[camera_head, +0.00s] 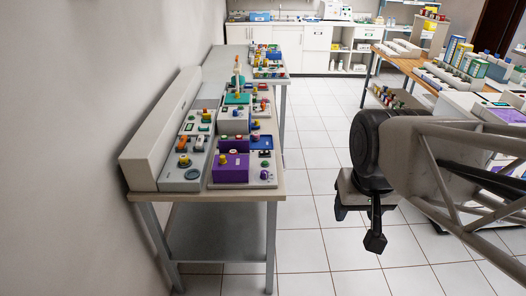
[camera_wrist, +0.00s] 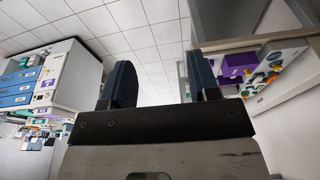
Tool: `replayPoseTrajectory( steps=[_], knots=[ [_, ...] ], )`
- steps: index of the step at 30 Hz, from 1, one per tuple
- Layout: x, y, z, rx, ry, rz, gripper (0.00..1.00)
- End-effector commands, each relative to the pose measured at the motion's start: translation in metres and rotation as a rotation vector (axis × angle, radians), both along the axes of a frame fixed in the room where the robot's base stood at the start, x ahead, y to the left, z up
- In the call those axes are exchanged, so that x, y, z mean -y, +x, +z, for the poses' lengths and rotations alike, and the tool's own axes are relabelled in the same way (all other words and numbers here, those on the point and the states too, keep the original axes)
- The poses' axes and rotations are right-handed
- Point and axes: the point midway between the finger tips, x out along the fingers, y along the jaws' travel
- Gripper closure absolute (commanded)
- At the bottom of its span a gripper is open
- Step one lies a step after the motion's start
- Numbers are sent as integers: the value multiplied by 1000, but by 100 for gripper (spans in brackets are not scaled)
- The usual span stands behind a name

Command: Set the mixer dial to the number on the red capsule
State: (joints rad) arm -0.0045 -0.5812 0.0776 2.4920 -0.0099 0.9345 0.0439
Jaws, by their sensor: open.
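Several small devices with knobs and coloured buttons stand on the left table (camera_head: 185,208). I cannot tell which of them is the mixer, and its dial is too small to pick out. No red capsule or number can be made out. A purple box (camera_head: 230,168) with a yellow knob sits at the near end of the table; a purple box also shows at the right of the wrist view (camera_wrist: 237,65). My gripper (camera_head: 358,226) hangs over the floor to the right of the table, apart from it. Its two fingers (camera_wrist: 162,86) are spread and empty.
A long beige block (camera_head: 160,130) lies along the wall side of the table. A white counter (camera_head: 290,48) stands at the back.

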Motion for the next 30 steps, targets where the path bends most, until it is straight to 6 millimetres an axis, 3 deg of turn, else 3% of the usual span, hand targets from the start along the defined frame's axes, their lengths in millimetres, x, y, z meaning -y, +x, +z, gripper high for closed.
replayPoseTrajectory(
  steps=[14, 30],
  knots=[
    [-20, 102, 2, -49, 18, -46, 45],
    [-54, 222, -27, -106, 31, -101, 45]
  ],
)
